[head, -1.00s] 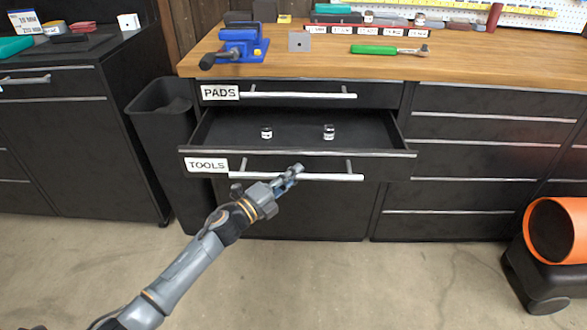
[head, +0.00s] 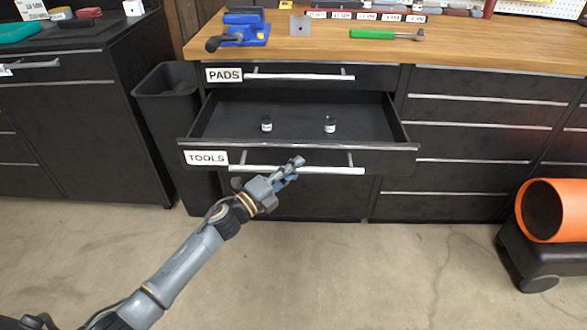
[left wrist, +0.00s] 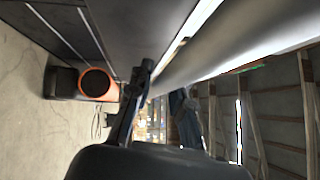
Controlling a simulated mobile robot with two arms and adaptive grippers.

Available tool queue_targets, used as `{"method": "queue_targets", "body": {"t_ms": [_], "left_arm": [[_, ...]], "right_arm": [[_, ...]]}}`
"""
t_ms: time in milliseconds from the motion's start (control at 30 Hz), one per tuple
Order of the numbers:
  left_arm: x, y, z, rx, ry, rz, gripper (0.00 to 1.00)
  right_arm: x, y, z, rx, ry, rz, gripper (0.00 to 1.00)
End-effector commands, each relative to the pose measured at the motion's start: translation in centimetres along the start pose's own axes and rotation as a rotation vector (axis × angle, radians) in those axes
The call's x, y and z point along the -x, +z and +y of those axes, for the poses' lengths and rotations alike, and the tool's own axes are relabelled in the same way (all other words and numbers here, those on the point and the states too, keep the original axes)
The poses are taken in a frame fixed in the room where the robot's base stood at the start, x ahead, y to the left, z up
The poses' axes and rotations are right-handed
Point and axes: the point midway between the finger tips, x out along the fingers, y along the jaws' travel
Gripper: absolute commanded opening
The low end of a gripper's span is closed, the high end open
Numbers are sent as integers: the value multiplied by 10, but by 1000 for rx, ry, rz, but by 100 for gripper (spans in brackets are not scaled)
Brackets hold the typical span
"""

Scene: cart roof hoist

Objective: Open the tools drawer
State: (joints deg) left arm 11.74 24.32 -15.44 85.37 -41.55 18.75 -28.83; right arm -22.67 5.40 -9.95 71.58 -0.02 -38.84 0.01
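The tools drawer (head: 385,153), a black drawer with a white TOOLS label (head: 206,158), stands pulled well out, its inside showing. Its long silver handle (head: 335,170) runs across the front and also shows as a grey bar in the left wrist view (left wrist: 235,42). My left gripper (head: 294,165) is at the middle of the handle. In the left wrist view its two fingers (left wrist: 163,82) sit on either side of the bar and appear closed on it. My right gripper is out of view.
The PADS drawer (head: 375,76) above is shut. A black bin (head: 165,80) stands left of the drawer. A blue vise (head: 240,30) and a green-handled tool (head: 375,34) are on the wooden worktop (head: 470,50). An orange cylinder (head: 562,212) is at right. The floor in front is clear.

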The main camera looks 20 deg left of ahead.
Motion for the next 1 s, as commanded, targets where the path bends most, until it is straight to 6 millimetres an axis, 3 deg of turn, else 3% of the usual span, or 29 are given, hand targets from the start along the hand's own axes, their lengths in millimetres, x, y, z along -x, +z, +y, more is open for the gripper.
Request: {"method": "queue_targets", "body": {"t_ms": [67,467,1000], "left_arm": [[0,0,0,0,1,0,39],[8,0,0,0,1,-1,39],[108,0,1,2,2,0,39]], "right_arm": [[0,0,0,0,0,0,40],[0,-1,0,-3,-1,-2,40],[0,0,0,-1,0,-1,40]]}}
